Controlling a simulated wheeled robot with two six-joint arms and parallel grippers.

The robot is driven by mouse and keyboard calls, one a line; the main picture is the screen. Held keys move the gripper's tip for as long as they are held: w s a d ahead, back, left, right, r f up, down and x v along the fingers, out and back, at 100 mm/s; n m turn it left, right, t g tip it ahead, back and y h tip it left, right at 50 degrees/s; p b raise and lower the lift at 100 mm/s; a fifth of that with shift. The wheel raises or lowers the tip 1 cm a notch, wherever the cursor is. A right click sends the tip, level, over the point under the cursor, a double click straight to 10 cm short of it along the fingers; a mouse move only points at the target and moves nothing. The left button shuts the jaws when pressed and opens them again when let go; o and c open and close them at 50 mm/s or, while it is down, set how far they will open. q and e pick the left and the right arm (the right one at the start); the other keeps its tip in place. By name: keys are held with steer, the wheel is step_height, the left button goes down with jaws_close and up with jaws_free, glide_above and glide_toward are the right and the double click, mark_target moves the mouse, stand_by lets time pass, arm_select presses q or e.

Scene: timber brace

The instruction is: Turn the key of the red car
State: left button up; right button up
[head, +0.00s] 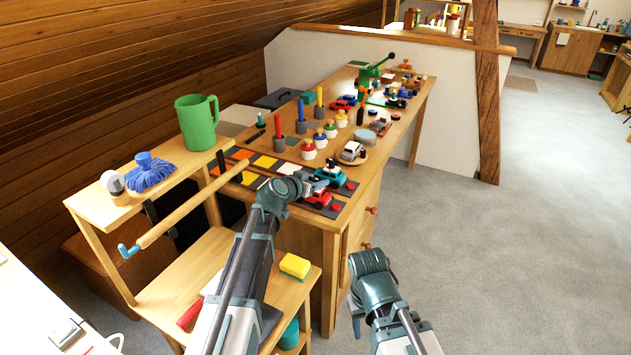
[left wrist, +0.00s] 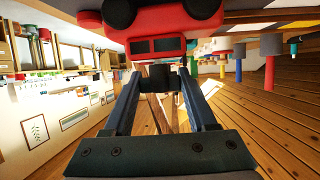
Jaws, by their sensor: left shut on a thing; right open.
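The red car (head: 318,198) stands on a dark mat at the near end of the long workbench. It fills the top of the left wrist view (left wrist: 160,22), where the picture is turned over. A small dark piece, seemingly its key (left wrist: 160,76), sits against the car between my left fingertips. My left gripper (head: 304,187) is shut on this dark piece, right beside the car. How far the key is turned cannot be told. My right gripper (head: 356,312) hangs low in front of the bench, open and empty, far from the car.
A teal car (head: 331,176) stands just behind the red car. A white car (head: 353,151) sits on a round wooden plate further back. Coloured pegs and several small figures stand along the bench. A yellow sponge (head: 295,265) lies on the lower shelf. Floor to the right is clear.

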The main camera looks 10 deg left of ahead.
arm_select(q)
steer(key=shift+w+a+m+g+h, duration=0.15)
steer(key=shift+m+g+h, duration=0.35)
steer(key=shift+m+h, duration=0.4)
steer(key=shift+s+m+g+h, duration=0.2)
steer(key=shift+m+g+h, duration=0.3)
steer(key=shift+m+h, duration=0.2)
steer(key=o, duration=1.4)
steer(key=shift+c, duration=0.2)
steer(key=p+v, duration=0.5)
steer(key=v, duration=0.8)
steer(key=shift+s, duration=0.35)
